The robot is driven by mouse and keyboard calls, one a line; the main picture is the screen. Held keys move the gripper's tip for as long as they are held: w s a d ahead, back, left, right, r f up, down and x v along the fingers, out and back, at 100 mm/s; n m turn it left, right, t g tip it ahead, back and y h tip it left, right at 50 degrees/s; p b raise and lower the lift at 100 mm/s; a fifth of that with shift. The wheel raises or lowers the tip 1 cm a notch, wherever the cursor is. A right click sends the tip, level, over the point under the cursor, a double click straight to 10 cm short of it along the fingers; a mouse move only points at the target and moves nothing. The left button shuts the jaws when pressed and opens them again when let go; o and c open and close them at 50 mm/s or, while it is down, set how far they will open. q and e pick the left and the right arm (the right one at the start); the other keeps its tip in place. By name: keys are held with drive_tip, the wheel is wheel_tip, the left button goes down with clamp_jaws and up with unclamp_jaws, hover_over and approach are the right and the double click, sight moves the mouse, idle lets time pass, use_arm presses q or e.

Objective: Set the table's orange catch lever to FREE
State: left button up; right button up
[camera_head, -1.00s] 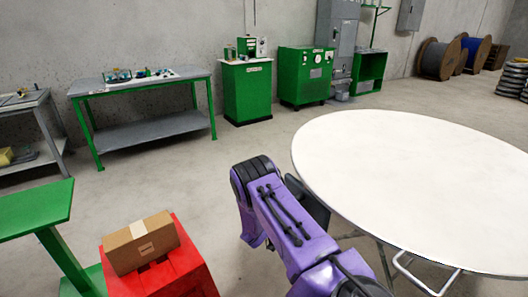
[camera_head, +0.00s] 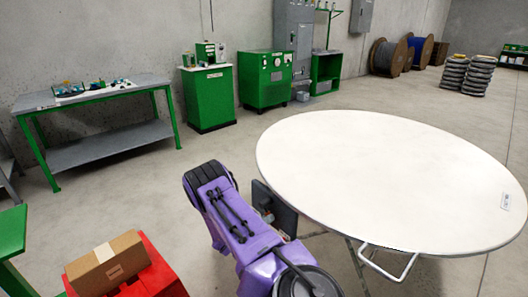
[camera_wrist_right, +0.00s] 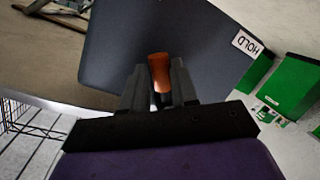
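The round white table (camera_head: 400,180) fills the right of the head view. A dark plate (camera_head: 275,208) hangs under its near left edge, beside my purple right arm. The orange catch lever (camera_wrist_right: 160,72) sits between the two black fingers of my right gripper (camera_wrist_right: 158,82). The fingers lie close against both its sides. I see no FREE label. My left gripper is not in view.
A red stand (camera_head: 157,277) carries a cardboard box (camera_head: 106,264) at the lower left, near a green stand (camera_head: 12,232). A green workbench (camera_head: 95,150) and green cabinets (camera_head: 209,97) line the back wall. Open floor lies between them and the table.

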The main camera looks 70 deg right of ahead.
drive_tip(key=shift+o, duration=1.1)
drive_tip(key=v, duration=1)
drive_tip(key=shift+a, duration=0.2)
drive_tip(key=shift+w, duration=0.1)
